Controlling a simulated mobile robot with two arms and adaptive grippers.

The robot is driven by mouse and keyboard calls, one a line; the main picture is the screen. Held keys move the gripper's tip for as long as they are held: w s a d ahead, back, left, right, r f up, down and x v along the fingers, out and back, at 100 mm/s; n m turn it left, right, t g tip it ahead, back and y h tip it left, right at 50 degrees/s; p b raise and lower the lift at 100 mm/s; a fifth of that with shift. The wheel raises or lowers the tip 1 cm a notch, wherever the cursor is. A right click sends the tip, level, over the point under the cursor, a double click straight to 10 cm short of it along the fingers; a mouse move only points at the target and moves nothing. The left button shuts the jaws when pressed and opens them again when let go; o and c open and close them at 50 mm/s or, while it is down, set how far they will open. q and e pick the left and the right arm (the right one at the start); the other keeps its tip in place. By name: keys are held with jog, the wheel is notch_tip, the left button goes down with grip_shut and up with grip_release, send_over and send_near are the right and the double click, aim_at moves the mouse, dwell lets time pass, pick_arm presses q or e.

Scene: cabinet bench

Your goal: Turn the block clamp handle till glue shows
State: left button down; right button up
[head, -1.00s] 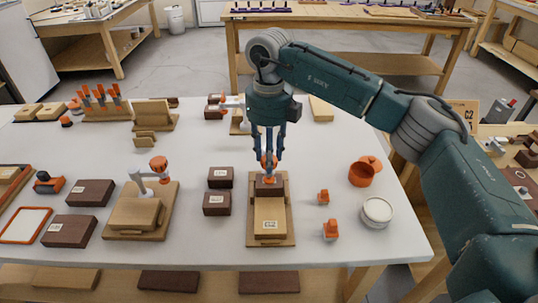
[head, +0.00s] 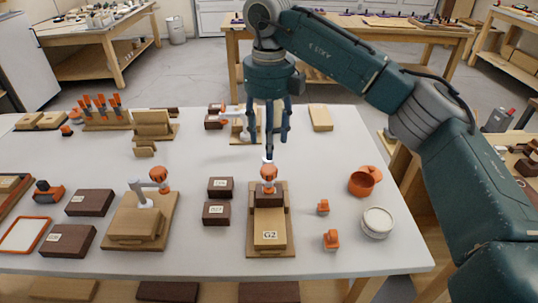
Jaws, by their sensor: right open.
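The block clamp (head: 283,247) is a wooden board with a pale block labelled G2 (head: 268,229) and a dark block (head: 268,201) on it. Its orange handle (head: 268,173) stands at the back, with a pale top just above. My right gripper (head: 268,138) points down above and slightly behind the handle. It is open and empty, its fingers spread, with one dark finger reaching close to the handle's top. Contact cannot be told. The seam between the blocks is too small to read for glue. My left gripper is out of view.
A second clamp with an orange handle (head: 159,174) stands to the left. Dark blocks (head: 216,212) lie between the clamps. An orange pot (head: 363,182), a white-topped jar (head: 377,221) and small orange items (head: 331,239) stand right. Another clamp stands behind the gripper.

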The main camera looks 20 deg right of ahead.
aim_at(268, 168)
jog(key=shift+r, duration=1.75)
dwell(0.3)
notch_tip(268, 168, down, 12)
jog(key=n+p, duration=0.3)
jog(key=p, duration=0.1)
jog(key=n+p, duration=0.3)
jog(key=p, duration=0.2)
jog(key=shift+w+a+f, duration=0.1)
jog(key=shift+a, duration=0.05)
jog(key=c, duration=1.1)
jog(key=shift+c, duration=0.3)
jog(key=shift+m, duration=0.3)
